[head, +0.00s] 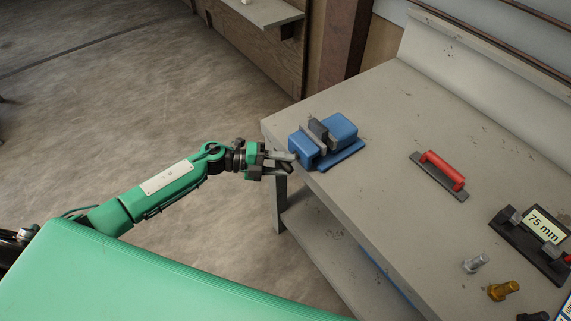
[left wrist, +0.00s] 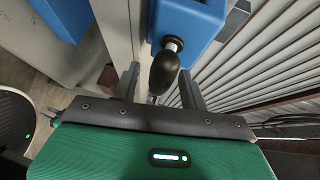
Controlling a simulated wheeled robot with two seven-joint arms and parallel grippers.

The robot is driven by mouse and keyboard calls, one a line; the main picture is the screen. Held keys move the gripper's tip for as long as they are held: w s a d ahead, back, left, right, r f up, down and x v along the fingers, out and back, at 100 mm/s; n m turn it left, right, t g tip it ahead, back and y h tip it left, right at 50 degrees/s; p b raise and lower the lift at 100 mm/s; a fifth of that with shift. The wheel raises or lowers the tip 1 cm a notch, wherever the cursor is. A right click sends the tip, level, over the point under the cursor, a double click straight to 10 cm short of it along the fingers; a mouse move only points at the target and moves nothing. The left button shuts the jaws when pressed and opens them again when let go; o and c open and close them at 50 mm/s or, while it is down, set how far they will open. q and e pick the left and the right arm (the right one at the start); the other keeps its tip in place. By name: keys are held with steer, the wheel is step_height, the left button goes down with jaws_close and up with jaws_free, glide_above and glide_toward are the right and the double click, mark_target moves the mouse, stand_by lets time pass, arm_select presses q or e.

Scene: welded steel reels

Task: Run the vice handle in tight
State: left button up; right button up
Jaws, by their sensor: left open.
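The blue vice (head: 341,129) sits on the near left corner of the workbench, with grey jaw plates in its middle. I cannot tell how wide its jaws stand apart. My left gripper (head: 291,161) is open at the vice's left end, just off the bench edge. In the left wrist view the vice's blue body (left wrist: 192,22) is at the top. Its black handle grip (left wrist: 164,72) sticks out on a short metal stem towards my left gripper (left wrist: 160,84). The grip lies between the two spread fingers, apart from them. The handle is not clear in the head view.
The grey workbench (head: 385,185) has a lower shelf (head: 325,235). On top are a red-handled tool (head: 443,170), a black gauge with a "75 mm" label (head: 543,226), a silver bolt (head: 475,263) and a brass bolt (head: 503,290). The bench middle is clear.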

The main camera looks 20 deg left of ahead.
arm_select(q)
steer(key=b+v, duration=0.3)
steer(key=v, duration=1)
steer(key=shift+b, duration=0.3)
steer(key=shift+f, duration=0.1)
steer(key=w+a+f+n+t+y, duration=0.2)
steer(key=a+f+n+t+y, duration=0.15)
steer(key=f+n, duration=0.5)
steer(key=w+a+f+n+t+y, duration=0.25)
steer(key=f+n+t, duration=0.25)
steer(key=f, duration=0.6)
steer(key=s+a+f+n+g+y, duration=0.1)
steer(key=s+f+n+y, duration=0.3)
steer(key=f, duration=0.5)
steer(key=s+a+f+n+g+y, duration=0.1)
steer(key=s+a+f+n+y, duration=0.15)
steer(key=s+f, duration=0.4)
steer(key=s+d+f+n+g+y, duration=0.35)
steer(key=s+f+n+g, duration=0.2)
steer(key=s+f, duration=1.25)
steer(key=s+d+f+n+g, duration=0.1)
steer(key=s+d+f+g, duration=0.1)
steer(key=s, duration=0.8)
steer(key=s+d+f+n+g, duration=0.2)
steer(key=s+d, duration=0.4)
steer(key=s, duration=0.4)
step_height(320, 180, down, 2)
steer(key=shift+s+d+f+g+h, duration=0.1)
steer(key=shift+s+d+g+h, duration=0.2)
steer(key=shift+g+h, duration=0.15)
